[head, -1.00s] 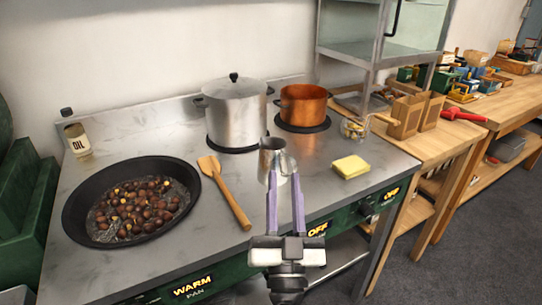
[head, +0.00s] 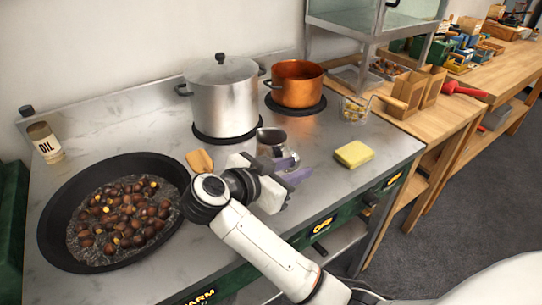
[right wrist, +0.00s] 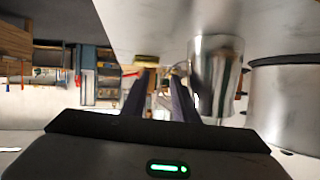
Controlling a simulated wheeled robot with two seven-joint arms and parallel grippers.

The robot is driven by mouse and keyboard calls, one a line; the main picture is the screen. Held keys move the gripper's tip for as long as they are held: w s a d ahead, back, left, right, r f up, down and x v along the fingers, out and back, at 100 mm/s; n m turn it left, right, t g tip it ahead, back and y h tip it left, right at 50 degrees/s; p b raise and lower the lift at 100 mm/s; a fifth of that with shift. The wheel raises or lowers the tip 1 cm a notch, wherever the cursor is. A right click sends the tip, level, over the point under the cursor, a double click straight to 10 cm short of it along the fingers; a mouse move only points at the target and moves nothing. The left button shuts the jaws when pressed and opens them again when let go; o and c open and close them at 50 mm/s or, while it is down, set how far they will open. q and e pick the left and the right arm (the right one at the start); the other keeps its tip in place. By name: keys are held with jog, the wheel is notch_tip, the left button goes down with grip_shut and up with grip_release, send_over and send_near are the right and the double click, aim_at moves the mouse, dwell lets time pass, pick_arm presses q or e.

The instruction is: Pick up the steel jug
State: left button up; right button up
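The steel jug (head: 271,138) stands on the steel counter in front of the large pot, its lower part hidden behind my right gripper. My right gripper (head: 294,169) is low over the counter at the jug's near side, with its purple fingers pointing right. In the right wrist view, which is upside down, the fingers (right wrist: 160,85) are apart with nothing held between them. The jug (right wrist: 217,75) shows there just right of the fingers, its handle close to the right fingertip. I cannot tell whether they touch. My left gripper is not in view.
A large lidded pot (head: 225,100) and a copper pot (head: 297,86) stand behind the jug. A yellow sponge (head: 354,153) lies to the right.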

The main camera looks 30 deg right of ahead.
jog(key=shift+w+r+x, duration=0.1)
jog(key=shift+w+x, duration=0.05)
jog(key=shift+x, duration=1.2)
jog(key=shift+w+r+x, duration=0.1)
jog(key=shift+x, duration=1.3)
grip_shut()
